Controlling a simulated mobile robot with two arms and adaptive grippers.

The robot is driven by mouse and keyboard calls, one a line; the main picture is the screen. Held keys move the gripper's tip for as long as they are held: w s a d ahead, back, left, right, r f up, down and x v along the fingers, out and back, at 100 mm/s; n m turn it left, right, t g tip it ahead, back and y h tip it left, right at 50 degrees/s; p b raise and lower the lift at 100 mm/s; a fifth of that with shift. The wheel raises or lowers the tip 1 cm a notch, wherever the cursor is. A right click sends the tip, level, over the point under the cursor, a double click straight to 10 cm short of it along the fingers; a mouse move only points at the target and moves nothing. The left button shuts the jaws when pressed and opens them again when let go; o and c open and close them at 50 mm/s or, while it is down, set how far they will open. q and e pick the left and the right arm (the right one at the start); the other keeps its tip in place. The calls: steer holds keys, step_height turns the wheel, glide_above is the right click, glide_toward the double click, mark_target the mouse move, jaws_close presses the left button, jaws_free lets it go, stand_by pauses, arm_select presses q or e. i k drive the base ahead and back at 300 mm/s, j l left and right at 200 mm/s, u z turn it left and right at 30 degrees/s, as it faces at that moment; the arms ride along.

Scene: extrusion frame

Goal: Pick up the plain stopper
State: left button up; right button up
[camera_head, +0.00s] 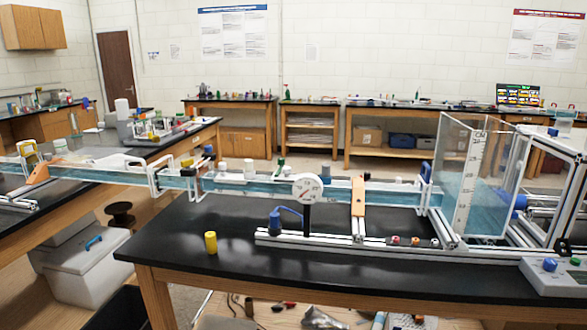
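A small yellow cylinder (210,243) stands upright on the black table (200,275), near its left front part. Several small round pieces (415,241) in red, white and dark tones sit in a row on the aluminium rail at the flume's foot. They are too small to make out well. I cannot tell for certain which of these is the plain stopper. Neither of my grippers is in view.
A clear water tank (478,190) stands at the channel's right end. A blue pump (275,222) sits by the rail, and a grey control box (553,277) is at the right edge. The tabletop around the yellow cylinder is clear.

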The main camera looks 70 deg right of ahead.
mark_target(248, 164)
steer(key=z, duration=1.9)
steer(key=i+j+z, duration=0.15)
steer(key=z, duration=0.3)
steer(key=j+z, duration=0.45)
steer(key=i+l, duration=0.05)
steer(key=l, duration=0.05)
